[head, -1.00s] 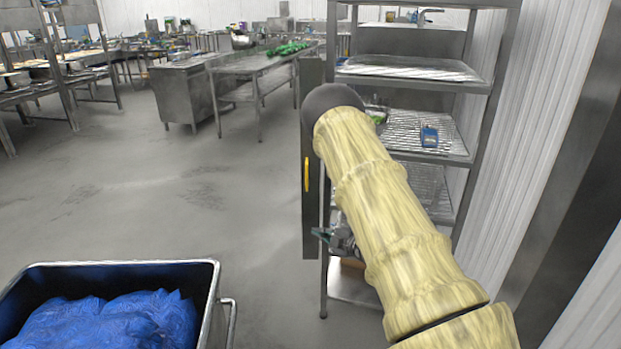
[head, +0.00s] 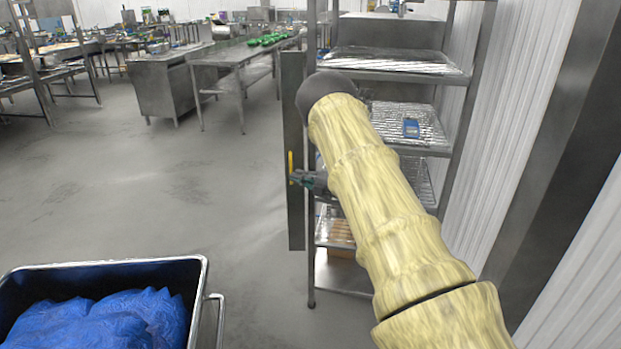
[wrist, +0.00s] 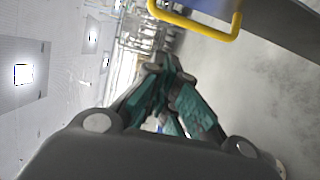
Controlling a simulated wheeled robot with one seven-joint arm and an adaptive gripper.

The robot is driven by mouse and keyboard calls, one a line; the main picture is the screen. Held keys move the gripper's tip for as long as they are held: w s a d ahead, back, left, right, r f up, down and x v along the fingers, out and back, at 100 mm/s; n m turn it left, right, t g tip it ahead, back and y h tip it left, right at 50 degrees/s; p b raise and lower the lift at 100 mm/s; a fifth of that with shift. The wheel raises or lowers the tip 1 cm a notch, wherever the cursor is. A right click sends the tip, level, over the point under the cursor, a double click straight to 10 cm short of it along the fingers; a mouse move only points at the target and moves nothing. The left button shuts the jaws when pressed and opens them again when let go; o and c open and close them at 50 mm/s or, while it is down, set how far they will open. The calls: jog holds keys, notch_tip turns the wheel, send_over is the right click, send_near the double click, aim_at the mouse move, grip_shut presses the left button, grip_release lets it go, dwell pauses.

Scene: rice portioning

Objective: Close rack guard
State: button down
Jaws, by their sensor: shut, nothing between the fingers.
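The rack guard (head: 294,215) is a narrow dark upright panel at the left side of the metal rack (head: 398,60). It carries a yellow handle, which shows in the head view (head: 290,163) and, as a yellow loop, at the top of the wrist view (wrist: 205,30). The guard stands edge-on to me, swung out from the rack front. My gripper (head: 297,177) is at the guard near the lower end of the handle. In the wrist view my gripper's green-padded fingers (wrist: 162,68) are shut and empty, below and left of the handle. My arm hides part of the rack.
A blue device (head: 411,128) lies on a wire shelf. A bin (head: 110,266) with blue bags stands at the lower left. A steel table (head: 235,57) with green items is behind. Floor left of the guard is clear; a ribbed wall is at right.

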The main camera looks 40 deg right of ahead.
jog(key=shift+w+d+p, duration=0.2)
jog(key=shift+w, duration=0.6)
jog(key=shift+w+d+p, duration=0.2)
jog(key=shift+w, duration=0.55)
jog(key=shift+w+d+p, duration=0.2)
jog(key=shift+w, duration=0.6)
